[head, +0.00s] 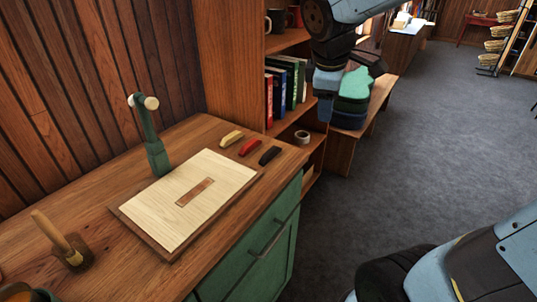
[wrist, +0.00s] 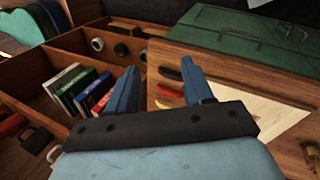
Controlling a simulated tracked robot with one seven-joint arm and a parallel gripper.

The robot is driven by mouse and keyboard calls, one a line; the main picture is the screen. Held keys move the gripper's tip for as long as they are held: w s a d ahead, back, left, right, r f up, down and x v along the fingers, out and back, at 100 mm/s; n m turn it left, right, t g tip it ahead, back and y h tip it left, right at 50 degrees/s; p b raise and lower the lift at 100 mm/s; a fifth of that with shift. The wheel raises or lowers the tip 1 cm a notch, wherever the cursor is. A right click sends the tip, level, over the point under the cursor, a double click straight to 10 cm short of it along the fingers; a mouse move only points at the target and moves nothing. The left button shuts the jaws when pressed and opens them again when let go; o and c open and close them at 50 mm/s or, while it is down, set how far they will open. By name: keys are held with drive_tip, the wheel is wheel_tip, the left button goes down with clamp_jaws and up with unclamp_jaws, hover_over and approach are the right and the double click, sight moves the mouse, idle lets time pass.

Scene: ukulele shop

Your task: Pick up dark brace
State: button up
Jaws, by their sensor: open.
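The dark brace (head: 270,156) lies on the wooden counter beside the red brace (head: 249,146) and the pale yellow brace (head: 231,138). It is the one nearest the counter's right end. My gripper (head: 325,108) is raised in front of the shelves, to the right of the braces and apart from them. In the wrist view my gripper (wrist: 158,66) is open, with nothing held. Between and beyond its fingers show the yellow brace (wrist: 170,73) and the red brace (wrist: 168,92).
A pale board (head: 165,205) with a brown strip lies left of the braces. A green clamp-like stand (head: 153,140) rises behind it. Shelves with books (head: 285,85) and a tape roll (head: 302,136) adjoin the counter. A bench (head: 375,115) and open floor lie right.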

drive_tip(key=w+a+f+n, duration=0.4)
drive_tip(key=w+a+n, duration=0.1)
drive_tip(key=a+n, duration=0.2)
drive_tip(key=n+h, duration=0.1)
drive_tip(key=n, duration=0.7)
approach(270, 151)
drive_tip(key=x, duration=0.3)
drive_tip(key=shift+w+d+f, duration=0.15)
drive_tip(key=shift+w+d, duration=0.05)
drive_tip(key=shift+w, duration=0.25)
drive_tip(key=shift+s+x, duration=0.15)
drive_tip(key=shift+x, duration=1.15)
drive_tip(key=shift+s+x, duration=0.1)
drive_tip(key=shift+x, duration=1.2)
drive_tip(key=shift+a, duration=0.1)
clamp_jaws()
